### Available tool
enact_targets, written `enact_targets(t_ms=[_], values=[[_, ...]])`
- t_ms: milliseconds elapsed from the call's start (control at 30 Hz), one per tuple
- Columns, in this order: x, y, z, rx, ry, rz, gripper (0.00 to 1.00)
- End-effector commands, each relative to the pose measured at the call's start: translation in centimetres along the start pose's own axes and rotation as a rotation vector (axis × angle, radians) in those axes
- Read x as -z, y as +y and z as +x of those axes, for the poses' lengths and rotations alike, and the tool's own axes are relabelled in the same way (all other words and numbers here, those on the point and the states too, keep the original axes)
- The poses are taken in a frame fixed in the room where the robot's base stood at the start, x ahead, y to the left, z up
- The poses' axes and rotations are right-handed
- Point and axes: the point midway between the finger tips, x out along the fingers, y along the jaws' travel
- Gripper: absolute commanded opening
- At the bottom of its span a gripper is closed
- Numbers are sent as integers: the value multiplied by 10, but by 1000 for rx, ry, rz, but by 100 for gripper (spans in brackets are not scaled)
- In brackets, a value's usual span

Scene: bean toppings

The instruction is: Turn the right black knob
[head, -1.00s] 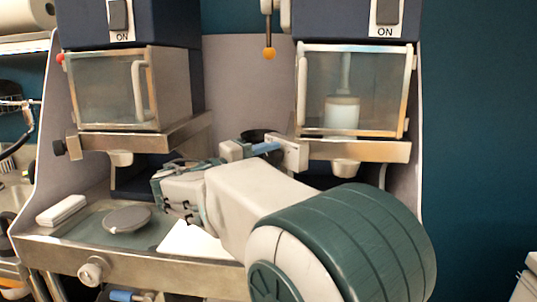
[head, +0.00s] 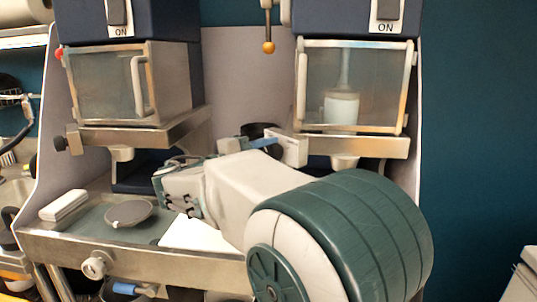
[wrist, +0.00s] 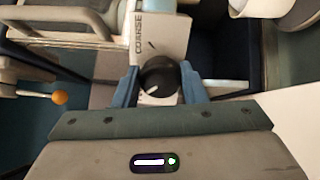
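The black knob (wrist: 159,77) is in the middle of the wrist view, with a white mark on its face slanting to the lower left. It sits by a pale plate marked COARSE (wrist: 157,38). My gripper (wrist: 160,70) has one blue finger on each side of the knob, very close to its edges. Whether both fingers touch it I cannot tell. In the head view my gripper's blue finger (head: 263,142) is beside the pale block (head: 289,150) under the right machine. The knob's face is hidden there by my arm.
The right machine's clear box (head: 385,88) holds a white cylinder. The left machine's box (head: 100,85) stands across from it. A rod with an orange ball (head: 268,47) hangs between them. A round grey disc (head: 129,212) and a white block (head: 64,205) lie on the metal tray.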

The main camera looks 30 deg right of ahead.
Motion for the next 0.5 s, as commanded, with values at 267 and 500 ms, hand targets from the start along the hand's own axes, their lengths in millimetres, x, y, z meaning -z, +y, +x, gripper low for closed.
enact_targets(t_ms=[267,500], values=[[0,-2,0,3,-1,-3,59],[1,-2,-11,2,2,-1,59]])
